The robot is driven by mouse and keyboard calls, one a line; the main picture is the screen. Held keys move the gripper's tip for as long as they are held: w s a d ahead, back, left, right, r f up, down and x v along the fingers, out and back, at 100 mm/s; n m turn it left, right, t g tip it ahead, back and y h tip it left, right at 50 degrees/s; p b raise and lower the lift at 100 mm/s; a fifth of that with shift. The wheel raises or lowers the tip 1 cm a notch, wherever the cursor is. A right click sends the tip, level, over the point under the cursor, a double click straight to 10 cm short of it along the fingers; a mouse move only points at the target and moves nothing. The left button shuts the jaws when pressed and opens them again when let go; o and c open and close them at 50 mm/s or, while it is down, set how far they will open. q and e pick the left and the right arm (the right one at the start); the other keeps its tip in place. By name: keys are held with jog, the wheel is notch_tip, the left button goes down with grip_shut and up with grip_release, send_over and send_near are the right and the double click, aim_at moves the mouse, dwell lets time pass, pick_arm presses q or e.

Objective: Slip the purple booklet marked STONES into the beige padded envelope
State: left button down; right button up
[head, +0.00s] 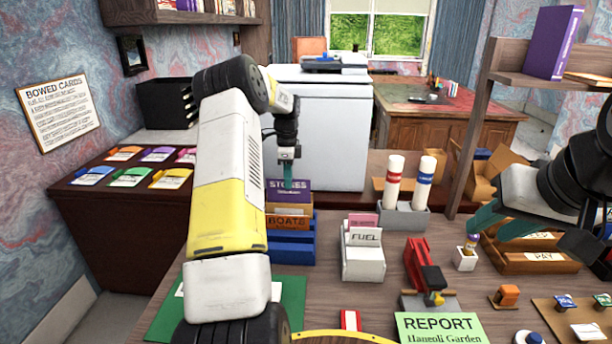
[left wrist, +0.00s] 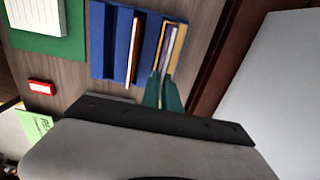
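The purple booklet marked STONES (head: 288,196) stands upright at the back of the blue rack (head: 291,247). A beige edge, apparently the padded envelope (head: 305,209), shows around its lower part. In the left wrist view the booklet (left wrist: 169,52) is a thin edge-on strip beside the beige envelope (left wrist: 181,42). The booklet's lower part is hidden, and its depth in the envelope cannot be told. My left gripper (head: 288,183) reaches down to the booklet's top edge, its green fingers (left wrist: 163,92) close on either side. My right gripper (head: 487,230) is empty, its teal fingers apart, over the right side.
A brown BOATS booklet (head: 289,223) stands in front in the rack. A white FUEL holder (head: 363,257), a red stapler-like tool (head: 420,266) and a grey holder with two tubes (head: 404,219) stand to the right. A green folder (head: 292,300) lies in front.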

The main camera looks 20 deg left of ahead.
pick_arm(q)
jog(key=shift+f, duration=1.45)
jog(key=c, duration=1.5)
grip_release()
jog(key=shift+c, duration=0.2)
jog(key=shift+r, duration=2.95)
jog(key=shift+s, duration=0.1)
